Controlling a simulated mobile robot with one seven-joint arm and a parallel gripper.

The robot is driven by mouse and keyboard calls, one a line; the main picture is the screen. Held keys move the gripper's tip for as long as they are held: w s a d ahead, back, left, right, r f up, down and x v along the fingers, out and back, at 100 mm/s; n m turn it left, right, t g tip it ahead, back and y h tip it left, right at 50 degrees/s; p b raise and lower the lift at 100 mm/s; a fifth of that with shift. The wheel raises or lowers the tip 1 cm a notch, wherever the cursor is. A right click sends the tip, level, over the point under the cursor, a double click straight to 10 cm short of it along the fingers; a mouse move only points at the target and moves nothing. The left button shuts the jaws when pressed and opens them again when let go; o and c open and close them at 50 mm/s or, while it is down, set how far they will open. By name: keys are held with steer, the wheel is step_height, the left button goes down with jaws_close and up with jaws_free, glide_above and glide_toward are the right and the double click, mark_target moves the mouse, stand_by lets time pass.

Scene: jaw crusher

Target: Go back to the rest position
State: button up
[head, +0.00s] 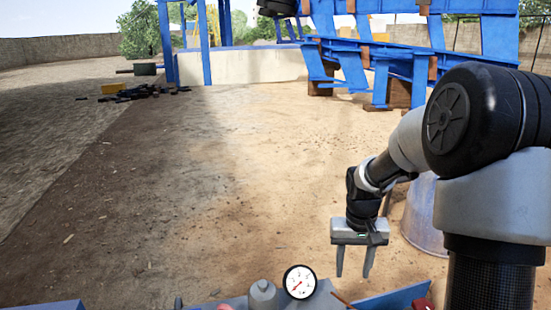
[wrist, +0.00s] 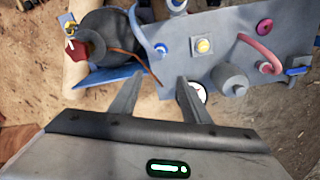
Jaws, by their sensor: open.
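My gripper (head: 354,275) hangs with its fingers pointing down at the right of the middle in the head view. Its two fingers are apart with nothing between them. In the wrist view my gripper (wrist: 156,82) is above a grey panel (wrist: 228,50) with fittings on it. A round white-faced gauge (head: 299,282) stands at the bottom edge of the head view, to the left of my gripper. In the wrist view the gauge (wrist: 199,92) is partly hidden behind the right finger.
The panel carries a yellow button (wrist: 203,45), a pink hose (wrist: 258,52) and a grey knob (wrist: 232,82). A grey metal drum (head: 424,215) stands behind my arm. Blue steel frames (head: 400,60) stand at the back. Open dirt ground (head: 220,180) lies ahead.

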steer(key=s+a+r+n+t, duration=0.1)
steer(key=s+a+r+t, duration=0.3)
steer(key=s+r, duration=0.6)
steer(key=s+a+r+n+t, duration=0.1)
steer(key=s+a+r, duration=0.4)
steer(key=s+r, duration=0.5)
step_height(320, 180, up, 15)
steer(key=s+p, duration=0.1)
steer(key=p, duration=1.5)
steer(key=shift+f, duration=0.15)
steer(key=shift+s, duration=0.1)
